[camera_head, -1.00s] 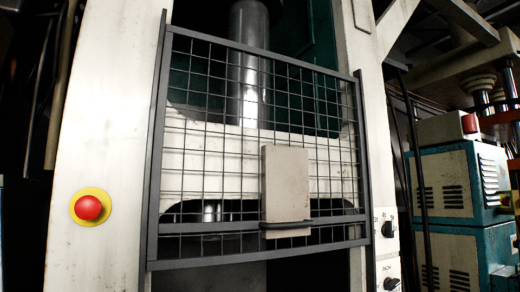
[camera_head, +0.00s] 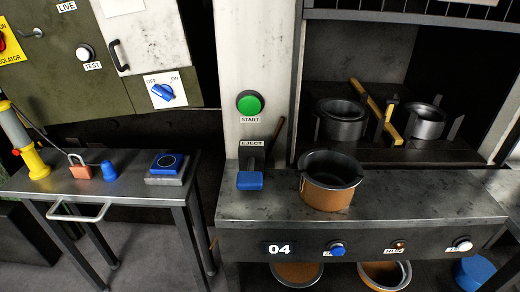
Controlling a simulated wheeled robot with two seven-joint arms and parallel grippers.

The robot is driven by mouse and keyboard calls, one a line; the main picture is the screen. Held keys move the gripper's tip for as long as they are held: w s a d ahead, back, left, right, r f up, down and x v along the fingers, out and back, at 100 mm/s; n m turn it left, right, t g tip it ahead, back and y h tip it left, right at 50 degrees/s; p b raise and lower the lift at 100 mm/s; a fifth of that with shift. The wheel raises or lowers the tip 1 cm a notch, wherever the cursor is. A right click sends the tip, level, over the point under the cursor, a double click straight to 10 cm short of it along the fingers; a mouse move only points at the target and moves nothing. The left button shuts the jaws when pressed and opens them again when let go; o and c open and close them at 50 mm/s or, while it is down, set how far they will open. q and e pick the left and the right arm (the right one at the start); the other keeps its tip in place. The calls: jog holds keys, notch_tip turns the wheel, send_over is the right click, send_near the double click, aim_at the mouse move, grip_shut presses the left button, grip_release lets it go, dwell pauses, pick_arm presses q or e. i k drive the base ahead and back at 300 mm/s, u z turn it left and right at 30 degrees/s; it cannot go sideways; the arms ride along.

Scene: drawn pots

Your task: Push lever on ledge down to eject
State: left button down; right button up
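A lever with a blue end pad (camera_head: 250,181) stands at the left end of the grey ledge (camera_head: 420,195), below a label reading EJECT (camera_head: 252,143). Its dark body rises behind the pad against the white column. A thin brown stick (camera_head: 276,133) leans upward just right of the label; I cannot tell whether it belongs to the lever. A copper-coloured pot (camera_head: 331,182) with a dark rim stands upright on the ledge, right of the lever and apart from it. Neither of my grippers is in view.
A green START button (camera_head: 249,103) is above the lever. Two metal pots (camera_head: 341,119) (camera_head: 427,121) and a yellow bar (camera_head: 376,110) are in the press opening. A side table (camera_head: 125,186) at left holds a padlock (camera_head: 79,167) and blue-topped block (camera_head: 167,164). The ledge's right part is clear.

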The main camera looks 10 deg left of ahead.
aim_at(249, 180)
jog(key=u, duration=1.35)
jog(key=k, duration=0.85)
jog(key=z, duration=1.6)
jog(key=i, duration=0.5)
